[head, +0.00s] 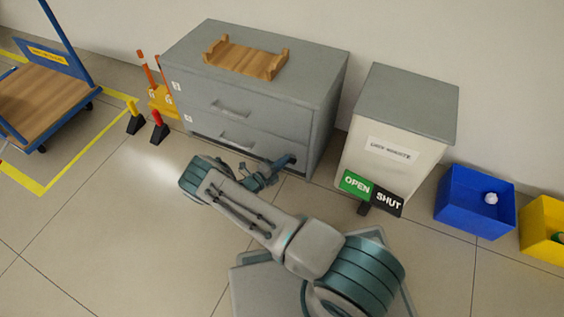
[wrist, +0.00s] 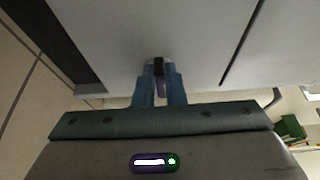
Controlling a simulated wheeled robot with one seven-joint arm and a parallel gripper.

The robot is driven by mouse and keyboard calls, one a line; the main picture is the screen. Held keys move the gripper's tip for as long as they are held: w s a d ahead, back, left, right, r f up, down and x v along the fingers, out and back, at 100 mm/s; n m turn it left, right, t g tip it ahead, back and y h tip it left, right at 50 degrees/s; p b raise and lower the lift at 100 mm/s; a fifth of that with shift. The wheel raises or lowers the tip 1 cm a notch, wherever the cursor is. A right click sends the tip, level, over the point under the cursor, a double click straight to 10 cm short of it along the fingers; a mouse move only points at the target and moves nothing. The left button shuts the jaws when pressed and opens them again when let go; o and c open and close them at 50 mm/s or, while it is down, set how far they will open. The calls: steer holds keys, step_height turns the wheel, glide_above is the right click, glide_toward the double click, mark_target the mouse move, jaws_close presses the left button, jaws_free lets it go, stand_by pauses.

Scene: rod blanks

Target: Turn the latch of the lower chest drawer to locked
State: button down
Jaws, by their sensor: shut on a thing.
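The grey chest (head: 325,98) has an upper drawer (head: 260,112) and a lower drawer (head: 262,143), each with a bar handle. My gripper (head: 284,163) is at the right end of the lower drawer's front, low on the chest. In the wrist view my gripper (wrist: 158,80) is shut on a small dark latch (wrist: 158,65) that sticks out between the blue fingers, close against the grey front. The fingers hide most of the latch. In the head view the latch is hidden, and I cannot tell whether it stands at locked.
A wooden cradle (head: 246,58) lies on the chest. A white cabinet (head: 380,150) stands to the right, with an OPEN/SHUT sign (head: 371,194) before it. Further right are a blue bin (head: 470,215) and a yellow bin (head: 540,238). Floor left of my arm is clear.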

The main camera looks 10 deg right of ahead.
steer(key=shift+w+d, duration=0.2)
steer(key=shift+w, duration=0.05)
steer(key=c, duration=1.5)
jaws_free()
steer(key=shift+d, duration=0.15)
steer(key=shift+s, duration=0.1)
steer(key=p+v, duration=0.3)
steer(key=v, duration=1.1)
steer(key=shift+f, duration=0.1)
